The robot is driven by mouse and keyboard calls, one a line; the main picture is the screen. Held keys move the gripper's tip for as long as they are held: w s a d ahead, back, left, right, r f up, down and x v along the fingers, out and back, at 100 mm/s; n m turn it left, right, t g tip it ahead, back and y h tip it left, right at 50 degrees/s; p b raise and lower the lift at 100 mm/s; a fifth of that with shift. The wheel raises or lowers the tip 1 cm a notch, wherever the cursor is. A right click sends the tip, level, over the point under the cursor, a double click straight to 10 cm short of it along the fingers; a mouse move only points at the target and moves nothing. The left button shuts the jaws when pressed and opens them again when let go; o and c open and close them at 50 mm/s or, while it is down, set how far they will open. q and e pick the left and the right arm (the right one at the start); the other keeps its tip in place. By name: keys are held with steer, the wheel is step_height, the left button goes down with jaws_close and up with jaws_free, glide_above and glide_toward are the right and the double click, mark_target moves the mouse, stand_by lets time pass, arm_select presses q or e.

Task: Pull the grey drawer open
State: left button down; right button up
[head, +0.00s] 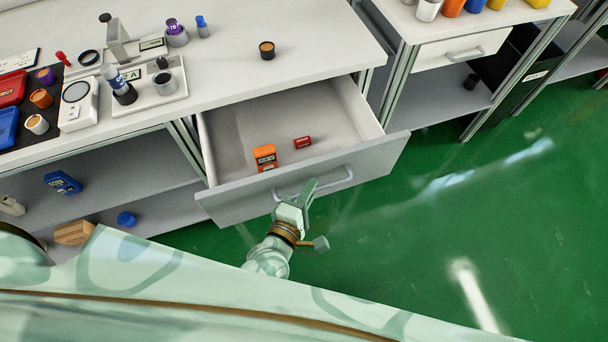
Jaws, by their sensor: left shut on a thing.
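The grey drawer (237,196) stands pulled out from under the white worktop, with much of its inside showing. Its bar handle (345,180) runs along the front panel. My left gripper (303,189) is at the left part of the handle and shut on it. The fingertips partly hide the handle there. Inside the drawer lie an orange device (265,157) and a small red item (302,142). My right gripper is not in view.
Lower shelves hold a blue device (63,183) and a wooden block (73,232). Green floor (460,230) is clear at the right.

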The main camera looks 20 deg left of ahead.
arm_select(q)
steer(key=s+d, duration=0.5)
steer(key=s, duration=0.3)
steer(key=shift+s+d+p, duration=0.15)
steer(key=shift+d+p, duration=0.15)
steer(key=shift+p, duration=0.05)
steer(key=c, duration=1.5)
jaws_free()
